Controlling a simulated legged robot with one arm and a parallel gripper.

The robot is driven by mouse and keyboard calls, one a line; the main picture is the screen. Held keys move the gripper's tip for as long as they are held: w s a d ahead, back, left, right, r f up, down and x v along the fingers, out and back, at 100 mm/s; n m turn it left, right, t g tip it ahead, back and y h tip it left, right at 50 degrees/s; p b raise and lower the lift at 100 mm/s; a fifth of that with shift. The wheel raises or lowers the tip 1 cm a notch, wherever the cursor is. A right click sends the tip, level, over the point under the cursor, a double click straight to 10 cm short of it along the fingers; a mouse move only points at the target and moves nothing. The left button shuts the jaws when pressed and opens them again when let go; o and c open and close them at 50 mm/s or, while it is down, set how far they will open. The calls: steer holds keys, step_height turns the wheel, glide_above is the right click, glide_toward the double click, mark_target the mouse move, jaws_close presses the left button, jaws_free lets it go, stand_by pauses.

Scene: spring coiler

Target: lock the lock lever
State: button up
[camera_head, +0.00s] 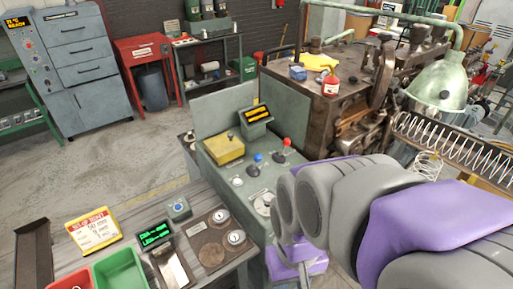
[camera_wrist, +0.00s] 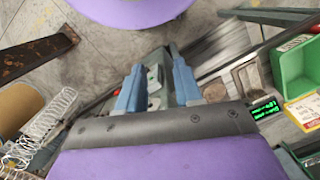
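A grey-green control console (camera_head: 222,172) stands below centre in the head view. It carries a lever with a red knob (camera_head: 287,143) and a small lever with a blue knob (camera_head: 257,158). Both levers stand roughly upright; I cannot tell which of them, if either, is the lock lever. My grey and purple arm reaches in from the right, in front of the console's right end. In the wrist view my gripper (camera_wrist: 156,60) has its two blue fingers apart, with nothing seen held between them. A grey-green surface with small fittings shows beyond the fingers.
A workbench at the front left holds a green bin (camera_head: 120,270), a yellow sign (camera_head: 93,230) and dial gauges (camera_head: 236,238). A large brown machine (camera_head: 300,95) stands behind the console. A coiled spring (camera_head: 455,150) lies at the right. Open floor lies at the left.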

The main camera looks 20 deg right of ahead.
steer(key=w+m, duration=0.1)
steer(key=w, duration=0.3)
steer(key=w+r+t, duration=0.1)
steer(key=w, duration=0.3)
steer(key=w+m+y, duration=0.1)
steer(key=w, duration=0.3)
steer(key=shift+d+r+m+t+p, duration=0.15)
steer(key=shift+r+m+t+p, duration=0.15)
steer(key=shift+p, duration=0.1)
steer(key=c, duration=0.6)
steer(key=w, duration=0.2)
steer(key=w+d+m, duration=0.1)
steer(key=w, duration=0.2)
steer(key=w+d+m+t+y, duration=0.1)
steer(key=w, duration=0.2)
steer(key=shift+w+r, duration=0.2)
steer(key=shift+w, duration=0.05)
jaws_close()
steer(key=w+d+m+t, duration=0.1)
steer(key=w+d+m, duration=0.1)
steer(key=w+d, duration=0.3)
steer(key=w+d+f+m+t+p, duration=0.1)
steer(key=w+d+m+t, duration=0.1)
steer(key=w+d, duration=0.4)
steer(key=w+m, duration=0.1)
steer(key=w, duration=0.3)
steer(key=shift+w+f+m+p, duration=0.3)
steer(key=shift+a, duration=0.1)
